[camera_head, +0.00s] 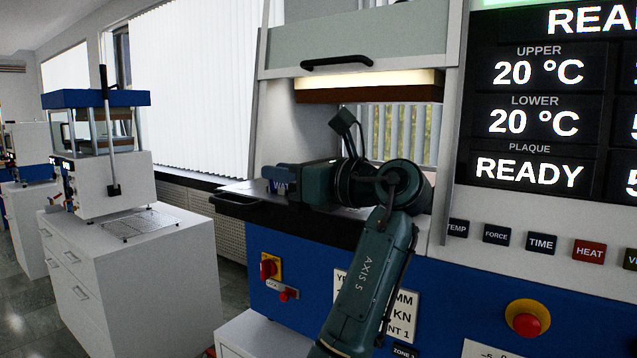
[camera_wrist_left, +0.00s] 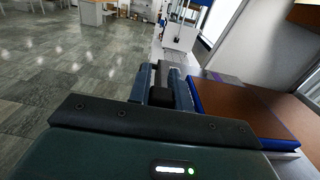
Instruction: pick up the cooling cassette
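My left gripper (camera_head: 282,178) points left in front of the press opening in the head view. A blue-edged slab with a brown top (camera_wrist_left: 245,112) lies right of the fingers there. My right gripper is out of view.
The brown upper platen (camera_head: 365,90) hangs above the press opening. A dark ledge with a handle (camera_head: 233,201) juts out at the left. The control panel (camera_head: 545,120) is at the right. A white cabinet (camera_head: 130,270) carries another machine. Open floor (camera_wrist_left: 75,65) lies left in the wrist view.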

